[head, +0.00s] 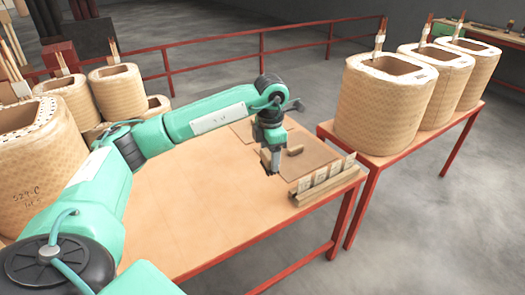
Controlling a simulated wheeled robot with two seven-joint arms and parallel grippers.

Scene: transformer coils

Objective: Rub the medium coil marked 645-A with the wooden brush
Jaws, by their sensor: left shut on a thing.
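My left gripper (271,165) points down over the far part of the wooden table, left of a small rack. It is shut on a small brown thing, mostly hidden by the fingers; I cannot tell for sure that it is the wooden brush. A large tan coil (40,165) at the left edge is marked 529-C. Three tan coils (385,105) stand in a row on the right table. I cannot read 645-A on any coil. My right gripper is not in view.
The wooden table (215,225) is mostly bare in front. A wooden rack (325,180) with several pale cards stands at its right edge. A gap separates the right table (405,160). A red railing (215,42) runs behind.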

